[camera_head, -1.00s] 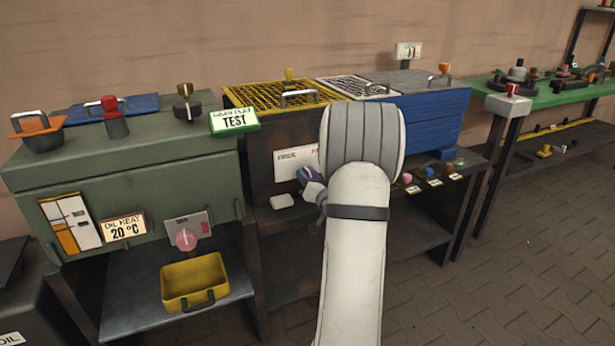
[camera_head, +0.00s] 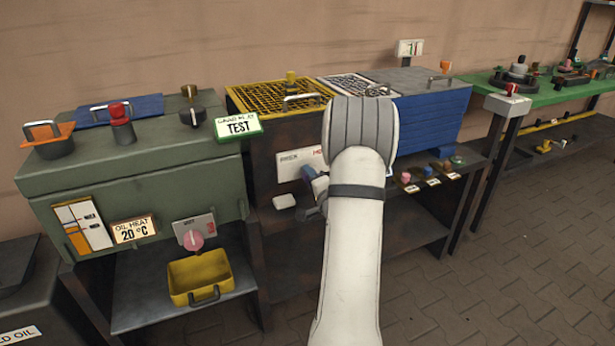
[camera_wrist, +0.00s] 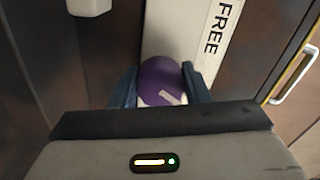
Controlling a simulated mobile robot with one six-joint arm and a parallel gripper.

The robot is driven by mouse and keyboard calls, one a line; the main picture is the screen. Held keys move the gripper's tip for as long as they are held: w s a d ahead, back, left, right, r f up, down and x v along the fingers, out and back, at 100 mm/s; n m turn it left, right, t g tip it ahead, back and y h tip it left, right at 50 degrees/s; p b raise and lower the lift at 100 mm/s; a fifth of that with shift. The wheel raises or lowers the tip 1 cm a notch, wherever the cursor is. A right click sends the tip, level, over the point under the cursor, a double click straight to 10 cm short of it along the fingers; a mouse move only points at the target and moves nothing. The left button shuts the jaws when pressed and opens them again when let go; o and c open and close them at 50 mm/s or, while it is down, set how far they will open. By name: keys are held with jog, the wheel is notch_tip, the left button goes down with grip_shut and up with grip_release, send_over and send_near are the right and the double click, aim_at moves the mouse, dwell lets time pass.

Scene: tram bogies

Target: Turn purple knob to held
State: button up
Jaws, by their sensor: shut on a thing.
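The purple knob (camera_wrist: 160,78) sits between the two blue fingers of my gripper (camera_wrist: 160,88) in the wrist view, with a white mark on its lower part. My gripper is shut on it. The white plate (camera_wrist: 190,35) behind the knob reads FREE. In the head view the same plate (camera_head: 289,167) is on the front of the dark cabinet, with red lettering at its right end, partly hidden by my arm.
A white block-like handle (camera_head: 284,202) projects just below the plate. A shelf at the right carries several small coloured knobs (camera_head: 406,177). A green machine with a pink knob (camera_head: 193,240) and a yellow bin (camera_head: 200,277) stands left. The paved floor at right is clear.

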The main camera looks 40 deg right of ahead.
jog(key=shift+w+r+m, duration=0.1)
jog(key=shift+r+m, duration=0.15)
jog(key=shift+m, duration=0.45)
jog(key=shift+p, duration=0.35)
jog(key=o, duration=1)
jog(key=shift+f, duration=0.15)
jog(key=p+v, duration=0.1)
jog(key=v, duration=0.7)
